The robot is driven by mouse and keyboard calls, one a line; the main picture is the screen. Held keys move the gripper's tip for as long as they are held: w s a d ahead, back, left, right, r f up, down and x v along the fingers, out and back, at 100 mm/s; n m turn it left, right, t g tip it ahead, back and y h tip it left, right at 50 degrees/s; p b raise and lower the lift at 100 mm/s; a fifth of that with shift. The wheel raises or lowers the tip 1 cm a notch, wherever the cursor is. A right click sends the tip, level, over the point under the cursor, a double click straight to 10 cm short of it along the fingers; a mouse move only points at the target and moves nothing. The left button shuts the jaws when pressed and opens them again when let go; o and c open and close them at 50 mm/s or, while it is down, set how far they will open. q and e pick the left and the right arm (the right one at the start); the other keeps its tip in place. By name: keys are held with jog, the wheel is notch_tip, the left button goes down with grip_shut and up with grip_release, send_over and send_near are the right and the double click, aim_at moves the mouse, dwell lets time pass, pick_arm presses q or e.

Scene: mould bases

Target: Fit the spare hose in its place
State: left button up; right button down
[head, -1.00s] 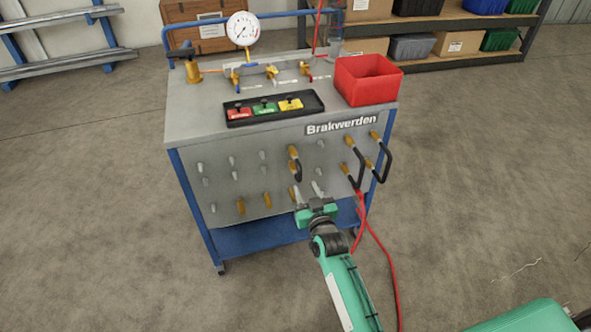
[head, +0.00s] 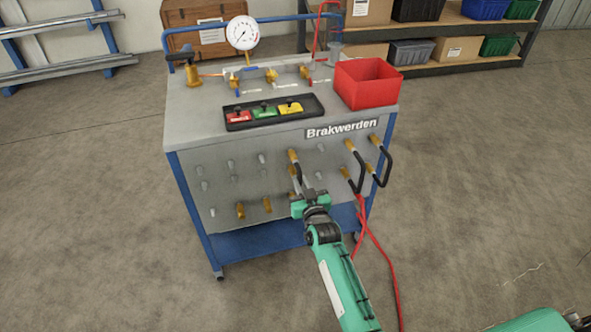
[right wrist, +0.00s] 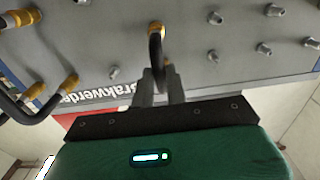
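A short black hose with a brass end (head: 293,155) sits at an upper port on the front panel of the grey-and-blue trolley (head: 250,165). In the right wrist view the hose (right wrist: 156,45) hangs down from its brass end, between the two fingers. My right gripper (head: 303,189) is at this hose, low in front of the panel; it also shows in the right wrist view (right wrist: 160,82). The fingers flank the hose closely; whether they press on it is unclear. The hose's lower part is hidden by my gripper. My left gripper is not in view.
Two looped black hoses with brass ends (head: 360,170) (head: 387,165) are to the right. Brass fittings (head: 240,210) and bare grey nipples (head: 231,164) are to the left. Red hoses (head: 375,240) trail to the floor. A red bin (head: 367,88) stands on top.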

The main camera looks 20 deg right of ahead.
jog(key=shift+s, duration=0.15)
jog(key=shift+s+r+p, duration=0.1)
jog(key=shift+s+p, duration=0.45)
jog(key=shift+s+d+p, duration=0.1)
jog(key=shift+s+p, duration=1)
jog(key=shift+s, duration=0.7)
jog(key=s+p, duration=0.3)
jog(key=s, duration=0.3)
jog(key=shift+d, duration=0.1)
